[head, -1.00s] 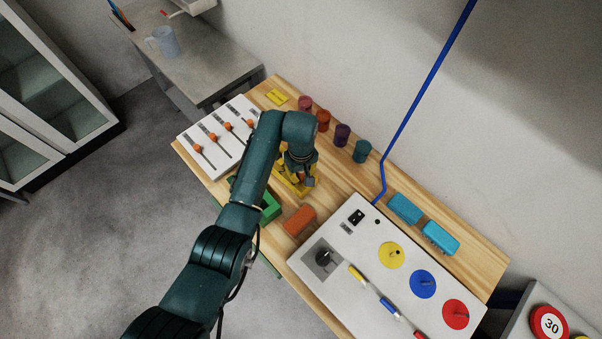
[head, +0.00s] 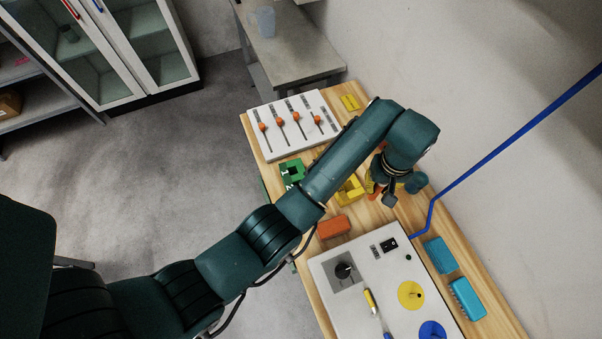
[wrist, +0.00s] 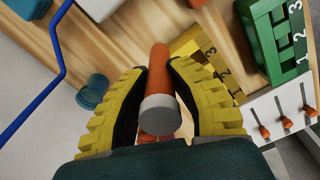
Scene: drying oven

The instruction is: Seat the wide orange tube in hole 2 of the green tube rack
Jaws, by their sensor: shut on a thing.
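The orange tube (wrist: 160,65) with a pale grey end is between the yellow fingers of my gripper (wrist: 163,103) in the wrist view, which are shut on it. In the head view my gripper (head: 376,188) is partly hidden by my arm, at the right side of the yellow rack. The green tube rack (wrist: 280,38), marked 1, 2, 3, is at the upper right of the wrist view, apart from the tube. It also shows left of my forearm in the head view (head: 291,172), partly covered. I cannot see into hole 2.
A yellow numbered rack (head: 349,191) stands between the green rack and my gripper. An orange block (head: 334,226), a white slider panel (head: 291,128) and a control panel (head: 372,268) are around it. A teal cylinder (wrist: 92,91) and a blue cable (wrist: 54,45) are near the wall.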

